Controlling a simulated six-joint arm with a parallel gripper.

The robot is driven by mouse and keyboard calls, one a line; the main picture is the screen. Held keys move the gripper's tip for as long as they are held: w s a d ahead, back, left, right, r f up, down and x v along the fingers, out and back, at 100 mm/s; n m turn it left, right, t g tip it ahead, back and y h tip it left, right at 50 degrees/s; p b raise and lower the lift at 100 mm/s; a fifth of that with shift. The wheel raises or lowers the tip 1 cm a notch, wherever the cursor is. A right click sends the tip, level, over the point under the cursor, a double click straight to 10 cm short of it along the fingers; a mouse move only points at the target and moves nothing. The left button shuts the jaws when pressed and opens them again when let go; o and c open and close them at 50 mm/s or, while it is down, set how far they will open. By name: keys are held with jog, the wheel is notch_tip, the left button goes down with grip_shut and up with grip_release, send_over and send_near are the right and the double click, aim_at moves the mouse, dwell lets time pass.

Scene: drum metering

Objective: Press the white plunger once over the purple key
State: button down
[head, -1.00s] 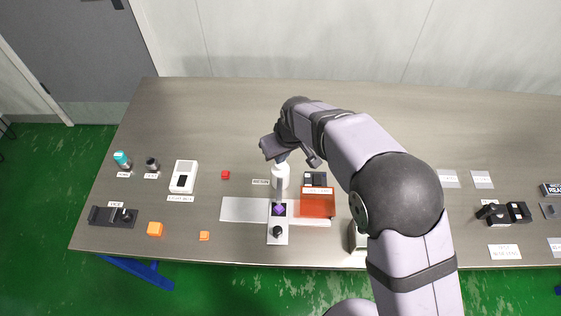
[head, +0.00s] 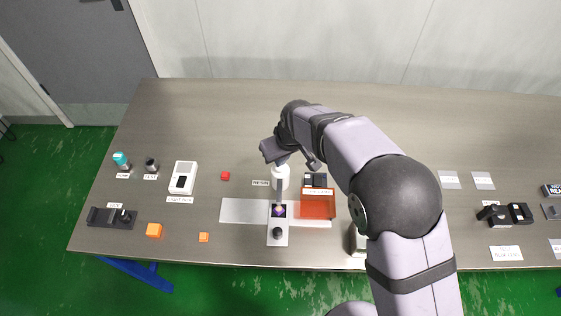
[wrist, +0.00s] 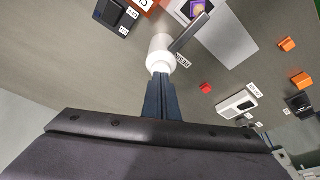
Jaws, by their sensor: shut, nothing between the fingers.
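The white plunger bottle (head: 281,179) stands upright on the table behind the white plate. It also shows in the wrist view (wrist: 160,55), with a grey spout reaching out over the plate. The purple key (head: 279,211) sits on a dark square of the white plate (head: 270,238), under the spout's end; it also shows in the wrist view (wrist: 198,7). My gripper (wrist: 160,80) is shut and empty, with its fingertips at the top of the bottle. They look to be touching it, but the head view partly hides the contact.
An orange translucent box (head: 318,206) stands right of the plate, with a black device (head: 314,180) behind it. A red cube (head: 225,176), a white device (head: 183,177) and orange blocks (head: 154,230) lie to the left. The back of the table is clear.

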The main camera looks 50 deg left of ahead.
notch_tip(320, 180, up, 7)
jog(key=p, duration=0.4)
jog(key=shift+p, duration=0.35)
dwell(1.1)
